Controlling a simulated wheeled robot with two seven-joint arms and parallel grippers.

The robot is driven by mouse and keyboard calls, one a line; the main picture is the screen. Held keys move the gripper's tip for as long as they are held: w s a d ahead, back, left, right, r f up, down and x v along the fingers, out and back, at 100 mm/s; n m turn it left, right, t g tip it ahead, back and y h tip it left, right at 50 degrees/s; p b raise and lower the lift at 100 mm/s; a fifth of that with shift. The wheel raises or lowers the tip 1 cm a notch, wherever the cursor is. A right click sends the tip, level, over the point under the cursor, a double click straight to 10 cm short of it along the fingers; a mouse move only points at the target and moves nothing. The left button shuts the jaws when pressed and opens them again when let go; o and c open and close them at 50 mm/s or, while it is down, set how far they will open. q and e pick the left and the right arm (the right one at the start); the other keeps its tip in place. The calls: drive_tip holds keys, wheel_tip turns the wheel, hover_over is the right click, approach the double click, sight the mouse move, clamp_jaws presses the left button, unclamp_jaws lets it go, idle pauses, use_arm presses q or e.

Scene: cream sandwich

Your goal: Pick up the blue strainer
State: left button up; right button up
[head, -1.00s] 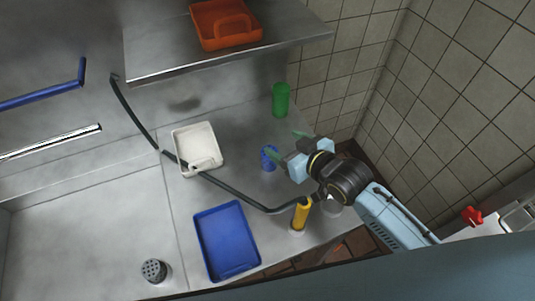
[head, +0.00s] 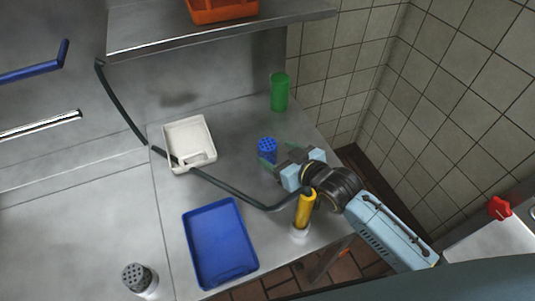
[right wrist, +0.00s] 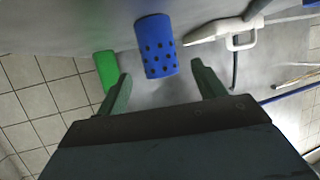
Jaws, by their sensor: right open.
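The blue strainer (head: 267,149) is a small blue cup with dark holes, standing on the metal counter. It also shows in the right wrist view (right wrist: 157,46), ahead of and between my fingers. My right gripper (head: 276,158) is open and empty, its fingers pointing at the strainer. In the right wrist view the two green fingers (right wrist: 162,84) are spread wide, and the strainer lies just beyond their tips. My left gripper is not in view.
A green container (head: 279,92) stands behind the strainer. A white tray (head: 190,144), a blue tray (head: 219,243) and a yellow-handled tool (head: 305,210) are on the counter. A dark hose (head: 225,186) crosses it. A grey perforated shaker (head: 138,279) stands at lower left. A shelf (head: 200,33) overhangs the back.

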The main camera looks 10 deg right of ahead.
sight(273, 152)
drive_tip(key=x, duration=0.5)
drive_tip(key=shift+w+a+b, duration=0.1)
drive_tip(key=shift+w+b, duration=0.05)
drive_tip(key=shift+b, duration=0.2)
drive_tip(key=shift+c, duration=0.2)
drive_tip(key=c, duration=1)
